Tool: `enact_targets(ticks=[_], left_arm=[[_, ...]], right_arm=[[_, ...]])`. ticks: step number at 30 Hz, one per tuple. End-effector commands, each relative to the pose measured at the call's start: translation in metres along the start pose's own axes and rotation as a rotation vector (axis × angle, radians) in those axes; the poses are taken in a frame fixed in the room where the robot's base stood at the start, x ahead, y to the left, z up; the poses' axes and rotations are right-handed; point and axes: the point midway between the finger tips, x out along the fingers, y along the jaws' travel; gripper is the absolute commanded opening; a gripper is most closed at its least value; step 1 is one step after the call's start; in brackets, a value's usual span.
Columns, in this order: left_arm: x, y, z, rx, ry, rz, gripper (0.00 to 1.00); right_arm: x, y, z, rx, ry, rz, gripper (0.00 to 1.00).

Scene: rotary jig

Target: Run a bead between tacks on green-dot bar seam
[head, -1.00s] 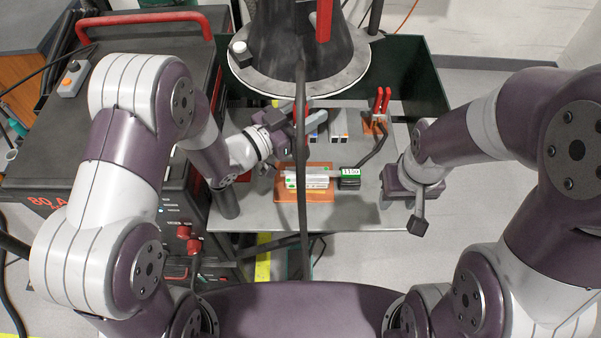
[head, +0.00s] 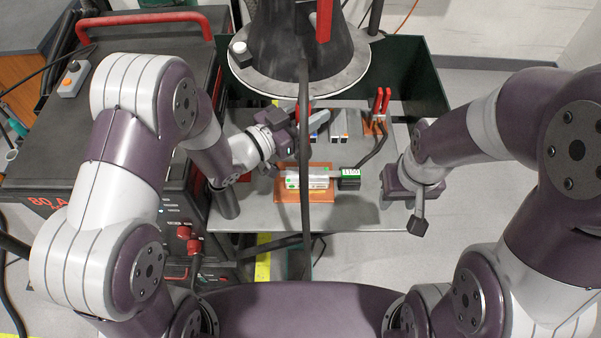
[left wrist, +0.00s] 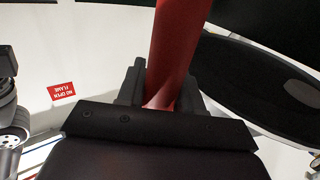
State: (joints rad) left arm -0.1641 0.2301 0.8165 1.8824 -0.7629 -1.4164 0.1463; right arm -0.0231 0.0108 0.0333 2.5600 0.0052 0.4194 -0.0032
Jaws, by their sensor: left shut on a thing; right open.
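The pale bar workpiece (head: 306,183) with green dots lies on an orange-brown plate (head: 287,197) on the grey table. The seam and tacks are too small to make out. My left gripper (head: 298,136) is above and behind the bars, partly hidden by a hanging black cable. In the left wrist view it is shut on a red cylindrical handle (left wrist: 178,50); the handle's far end is out of view. A black block with a green display (head: 350,174) sits at the bars' right end. My right gripper (head: 418,210) is open and empty, right of the bars.
The black cable (head: 305,220) hangs across the work area. A dark cone with a round pale rim (head: 300,85) stands behind. Red-handled clamps (head: 382,100) are at back right, and small blocks (head: 339,124) lie behind the plate. A welding machine (head: 120,130) stands left.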

Motion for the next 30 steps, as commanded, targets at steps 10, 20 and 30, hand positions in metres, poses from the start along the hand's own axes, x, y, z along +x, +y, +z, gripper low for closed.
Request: enact_targets(ticks=[10, 20, 30], left_arm=[[0.005, 0.004, -0.002, 0.001, 0.002, 0.000, 0.05], [0.009, 0.007, -0.001, 0.002, 0.002, 0.001, 0.05], [0.015, 0.011, -0.002, 0.002, 0.003, 0.000, 0.05]], right_arm=[[0.001, 0.000, 0.000, 0.000, 0.000, 0.000, 0.43], [0.002, 0.000, 0.000, 0.000, 0.000, 0.000, 0.43], [0.003, 0.000, 0.000, 0.000, 0.000, 0.000, 0.43]])
